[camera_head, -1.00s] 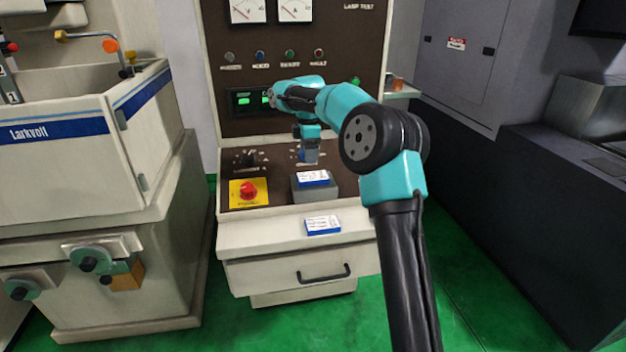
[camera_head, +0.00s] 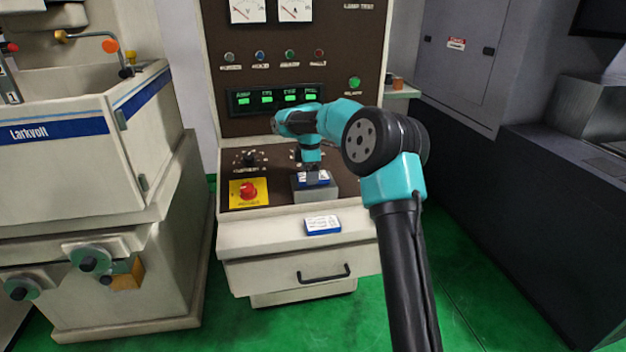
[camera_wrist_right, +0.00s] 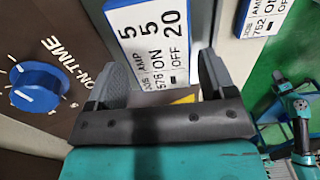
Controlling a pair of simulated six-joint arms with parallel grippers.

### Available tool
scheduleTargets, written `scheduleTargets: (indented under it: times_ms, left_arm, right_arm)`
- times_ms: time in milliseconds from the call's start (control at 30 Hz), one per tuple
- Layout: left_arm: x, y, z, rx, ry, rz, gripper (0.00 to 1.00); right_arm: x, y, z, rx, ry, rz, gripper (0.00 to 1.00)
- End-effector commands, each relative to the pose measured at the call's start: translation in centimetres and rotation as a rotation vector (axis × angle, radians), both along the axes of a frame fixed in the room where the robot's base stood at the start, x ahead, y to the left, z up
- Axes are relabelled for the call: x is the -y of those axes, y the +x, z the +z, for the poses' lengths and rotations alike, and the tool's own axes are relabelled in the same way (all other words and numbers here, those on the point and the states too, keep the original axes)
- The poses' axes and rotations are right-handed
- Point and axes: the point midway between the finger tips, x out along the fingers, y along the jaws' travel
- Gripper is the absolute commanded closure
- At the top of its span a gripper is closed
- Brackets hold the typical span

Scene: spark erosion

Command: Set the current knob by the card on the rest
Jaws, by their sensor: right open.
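My right gripper (camera_head: 312,172) is open and low over the grey rest (camera_head: 317,194), close to the card (camera_head: 304,180) on it. In the right wrist view the open fingers (camera_wrist_right: 165,80) stand on either side of this white, blue-edged card (camera_wrist_right: 150,40). The card reads JOB 576, AMP 5, ON 5, OFF 20. I cannot tell whether the fingers touch it. The dark current knob (camera_head: 250,158) stands on the panel, left of the gripper, with nothing on it. My left gripper is not in view.
A blue ON-TIME knob (camera_wrist_right: 38,85) shows in the right wrist view. A second card (camera_head: 323,226), JOB 752, lies on the ledge below the rest. A red emergency button (camera_head: 248,191) on a yellow plate sits left of the rest. The display (camera_head: 277,99) is lit green.

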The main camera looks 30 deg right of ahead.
Motion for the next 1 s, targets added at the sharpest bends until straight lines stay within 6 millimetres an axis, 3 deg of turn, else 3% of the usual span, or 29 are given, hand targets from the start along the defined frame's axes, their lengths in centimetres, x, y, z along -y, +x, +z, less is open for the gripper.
scheduleTargets:
  times_ms: [133,600,1000]
  left_arm:
    - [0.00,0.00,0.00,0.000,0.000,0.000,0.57]
    - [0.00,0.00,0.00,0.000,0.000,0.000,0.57]
    - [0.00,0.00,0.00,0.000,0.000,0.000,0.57]
  right_arm:
    - [-0.02,-0.02,-1.12,0.000,0.001,0.001,0.23]
    - [-0.02,0.00,-1.14,0.001,0.001,0.001,0.23]
    - [-0.01,-0.01,-1.14,0.001,0.001,0.001,0.61]
